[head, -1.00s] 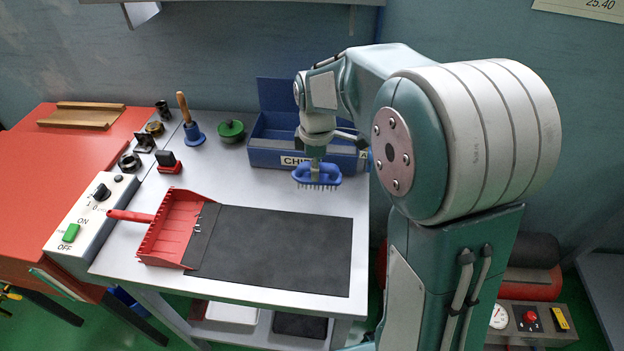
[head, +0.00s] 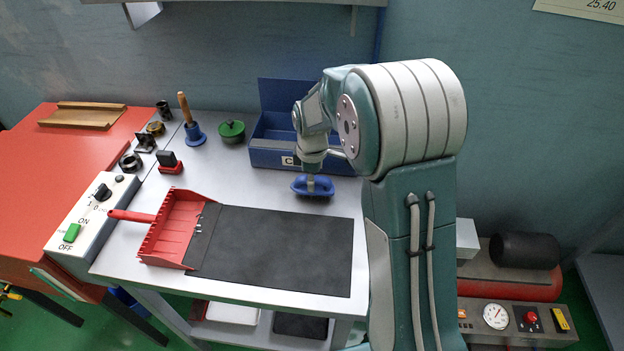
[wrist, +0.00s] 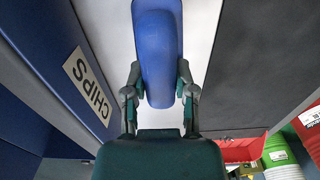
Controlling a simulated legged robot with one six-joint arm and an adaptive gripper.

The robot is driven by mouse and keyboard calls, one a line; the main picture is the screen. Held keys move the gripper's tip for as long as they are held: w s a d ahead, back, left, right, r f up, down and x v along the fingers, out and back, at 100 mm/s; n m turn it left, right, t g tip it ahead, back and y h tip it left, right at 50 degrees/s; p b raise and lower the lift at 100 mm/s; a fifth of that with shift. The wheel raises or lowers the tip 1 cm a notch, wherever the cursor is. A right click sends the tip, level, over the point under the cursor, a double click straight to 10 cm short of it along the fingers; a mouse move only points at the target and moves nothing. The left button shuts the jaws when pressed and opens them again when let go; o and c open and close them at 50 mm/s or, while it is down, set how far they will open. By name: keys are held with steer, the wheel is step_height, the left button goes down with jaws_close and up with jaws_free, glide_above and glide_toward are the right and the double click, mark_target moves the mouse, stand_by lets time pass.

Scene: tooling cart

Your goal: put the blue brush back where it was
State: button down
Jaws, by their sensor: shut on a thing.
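The blue brush (head: 313,187) is at the back right of the cart top, between the blue chips box and the black mat. Its bristles do not show now; it appears to rest on or just over the grey surface. My gripper (head: 311,177) is above it and shut on its middle. In the wrist view the brush (wrist: 157,55) lies between the two fingers of my gripper (wrist: 160,92). The brush stands clear of the box in both views.
The blue chips box (head: 268,158) stands behind the brush. The black mat (head: 275,250) lies in front, with the red dustpan (head: 170,232) at its left. A green-lidded object (head: 231,130) and a blue bell-shaped tool (head: 194,134) stand left of the box. Cart surface left of the brush is clear.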

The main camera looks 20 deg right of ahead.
steer(key=shift+c, duration=2.2)
jaws_free()
steer(key=s+r+m+t, duration=0.1)
steer(key=s+r+m, duration=0.35)
steer(key=r, duration=1.25)
steer(key=s+r+m+t, duration=0.1)
steer(key=s+m+t, duration=0.3)
steer(key=s, duration=1.7)
steer(key=shift+s+r+m+t, duration=0.3)
steer(key=shift+s+m, duration=0.05)
steer(key=shift+m, duration=2.2)
